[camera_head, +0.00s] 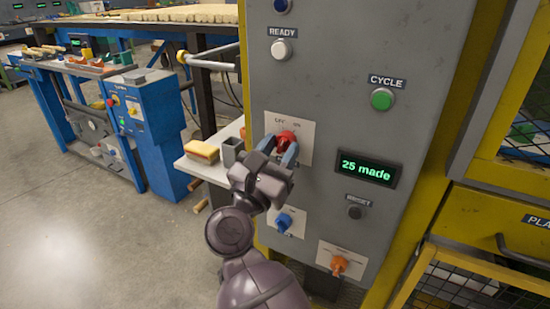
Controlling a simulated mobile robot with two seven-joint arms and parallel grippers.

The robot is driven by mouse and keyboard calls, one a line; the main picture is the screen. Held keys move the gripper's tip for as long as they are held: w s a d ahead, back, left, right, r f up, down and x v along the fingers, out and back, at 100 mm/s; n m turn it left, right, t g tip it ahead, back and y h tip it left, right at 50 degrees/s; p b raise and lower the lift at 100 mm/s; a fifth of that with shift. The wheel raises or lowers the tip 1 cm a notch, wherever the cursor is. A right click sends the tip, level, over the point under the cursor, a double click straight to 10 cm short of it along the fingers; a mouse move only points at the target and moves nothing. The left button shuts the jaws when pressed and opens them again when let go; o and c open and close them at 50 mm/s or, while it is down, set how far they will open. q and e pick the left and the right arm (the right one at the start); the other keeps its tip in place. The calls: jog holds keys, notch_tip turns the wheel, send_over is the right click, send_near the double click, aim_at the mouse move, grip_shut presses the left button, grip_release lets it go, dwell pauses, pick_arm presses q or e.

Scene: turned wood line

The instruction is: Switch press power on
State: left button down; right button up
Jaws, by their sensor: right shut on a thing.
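A grey control panel (330,75) stands upright in front of me. A red rotary knob (286,136) sits on a white label plate (302,133) whose print is partly hidden, with "OFF" faintly legible at its left. My right gripper (281,147) has its two blue-grey fingers on either side of the red knob and is shut on it. The knob's exact pointing angle is hard to tell behind the fingers. My left gripper is not in view.
A READY lamp (284,50), green CYCLE button (382,98), lit "25 made" display (366,169), dark RESET button (355,212), blue knob (284,222) and orange knob (339,264) surround it. A small shelf (207,171) with a sponge-like block (201,152) juts out left.

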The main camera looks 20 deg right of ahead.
jog(key=shift+m+g+h+b, duration=0.3)
jog(key=shift+m+g+b, duration=0.3)
jog(key=shift+m, duration=0.7)
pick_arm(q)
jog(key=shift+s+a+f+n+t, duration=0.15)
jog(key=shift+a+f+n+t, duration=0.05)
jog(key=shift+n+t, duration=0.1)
pick_arm(e)
jog(key=shift+r+m, duration=0.1)
jog(key=shift+m, duration=0.3)
jog(key=o, duration=0.9)
